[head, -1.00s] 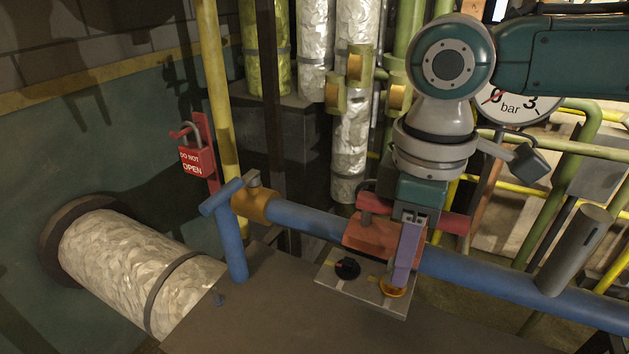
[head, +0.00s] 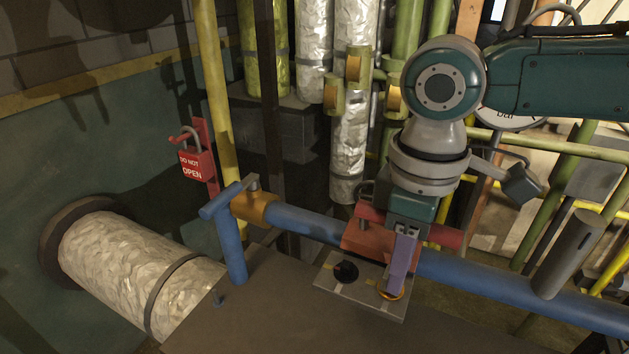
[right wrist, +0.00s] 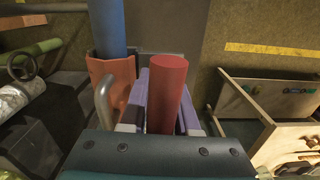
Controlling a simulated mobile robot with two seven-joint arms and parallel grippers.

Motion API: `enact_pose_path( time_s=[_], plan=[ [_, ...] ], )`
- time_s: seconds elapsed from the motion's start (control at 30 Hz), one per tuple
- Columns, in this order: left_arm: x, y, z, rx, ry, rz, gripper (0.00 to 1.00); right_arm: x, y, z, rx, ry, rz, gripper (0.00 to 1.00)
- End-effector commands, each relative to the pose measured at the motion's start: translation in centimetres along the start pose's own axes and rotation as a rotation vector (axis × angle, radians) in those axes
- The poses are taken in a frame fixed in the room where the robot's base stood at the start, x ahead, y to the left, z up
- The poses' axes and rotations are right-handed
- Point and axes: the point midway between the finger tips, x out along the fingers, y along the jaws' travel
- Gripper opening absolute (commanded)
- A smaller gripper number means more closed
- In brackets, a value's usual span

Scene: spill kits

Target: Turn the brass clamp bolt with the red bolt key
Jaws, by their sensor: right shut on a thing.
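The red bolt key (head: 446,237) shows as a thick red bar crossing behind my right gripper (head: 400,272) in the head view. In the right wrist view its round red handle (right wrist: 167,92) lies between the purple fingers, which are shut on it. The key's lower end is hidden. An orange-red clamp block (head: 366,238) sits by the blue pipe, left of the fingers. A brass-coloured ring (head: 388,295) lies on a pale plate (head: 360,293) right at the fingertips. I cannot tell whether the ring belongs to the clamp bolt. My left gripper is not in view.
The blue pipe (head: 478,275) runs across behind the brown surface (head: 265,310). A black knob (head: 346,271) sits on the plate. A blue T-shaped post (head: 234,245) and an orange pipe collar (head: 255,208) stand left. A red padlock (head: 196,165) hangs at the wall.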

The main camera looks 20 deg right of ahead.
Motion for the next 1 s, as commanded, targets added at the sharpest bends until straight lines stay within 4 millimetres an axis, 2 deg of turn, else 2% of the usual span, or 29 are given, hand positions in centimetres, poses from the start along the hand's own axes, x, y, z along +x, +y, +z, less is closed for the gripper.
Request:
enact_pose_path(
  time_s=[1.0],
  plan=[
    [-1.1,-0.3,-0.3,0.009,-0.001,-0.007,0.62,0.0,-0.1,-0.1,0.102,0.003,-0.001,0.00]
  ],
)
